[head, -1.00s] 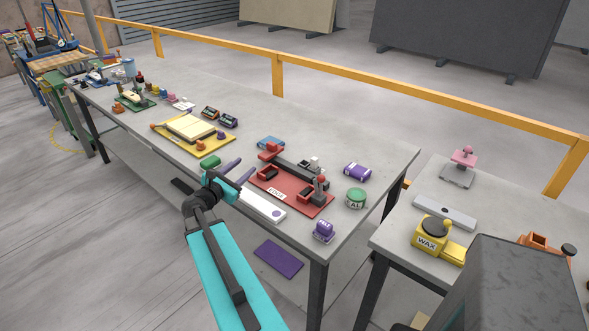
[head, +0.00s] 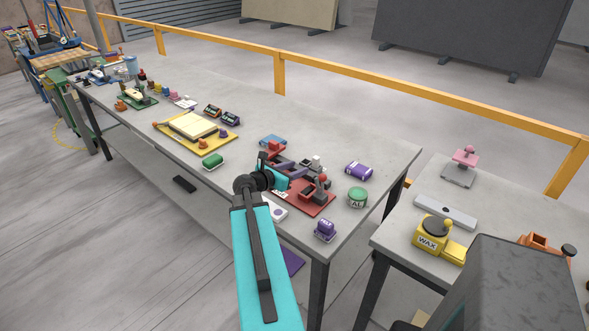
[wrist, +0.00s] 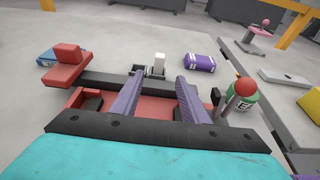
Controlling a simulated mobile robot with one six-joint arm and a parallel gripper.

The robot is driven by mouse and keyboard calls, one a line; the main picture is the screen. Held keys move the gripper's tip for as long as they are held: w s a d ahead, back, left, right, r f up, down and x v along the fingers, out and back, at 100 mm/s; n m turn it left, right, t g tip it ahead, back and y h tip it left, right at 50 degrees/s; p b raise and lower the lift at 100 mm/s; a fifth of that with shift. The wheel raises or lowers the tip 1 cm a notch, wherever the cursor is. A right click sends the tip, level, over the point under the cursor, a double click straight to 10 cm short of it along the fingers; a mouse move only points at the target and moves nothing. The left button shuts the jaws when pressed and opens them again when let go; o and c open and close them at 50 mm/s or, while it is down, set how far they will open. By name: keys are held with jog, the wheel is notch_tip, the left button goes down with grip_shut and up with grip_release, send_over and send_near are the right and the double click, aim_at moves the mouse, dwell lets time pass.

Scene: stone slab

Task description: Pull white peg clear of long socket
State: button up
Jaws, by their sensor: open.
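The white peg (wrist: 158,62) stands upright behind the dark bar in the wrist view. It also shows as a small white block (head: 316,161) in the head view. A low dark-and-grey piece (wrist: 148,72) at its foot looks like the long socket, but its full shape is partly hidden. My gripper (wrist: 160,77) is open, with purple fingers spread to the left and right of the peg's line. The fingers are over the red fixture, nearer to me than the peg, with nothing between them. In the head view my gripper (head: 287,172) covers part of the fixture.
The red base plate (head: 314,208) carries a dark bar (wrist: 105,82) with a red block (wrist: 68,53) at its left end. A red ball knob (wrist: 246,88) and a green tin (head: 357,195) stand at the right. A purple box (wrist: 200,62) lies beyond, right of the peg.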

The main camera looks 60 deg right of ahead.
aim_at(314, 162)
jog(key=shift+d, duration=0.1)
jog(key=shift+p+x, duration=2.2)
jog(key=shift+x, duration=4.6)
jog(key=shift+f, duration=0.1)
grip_shut()
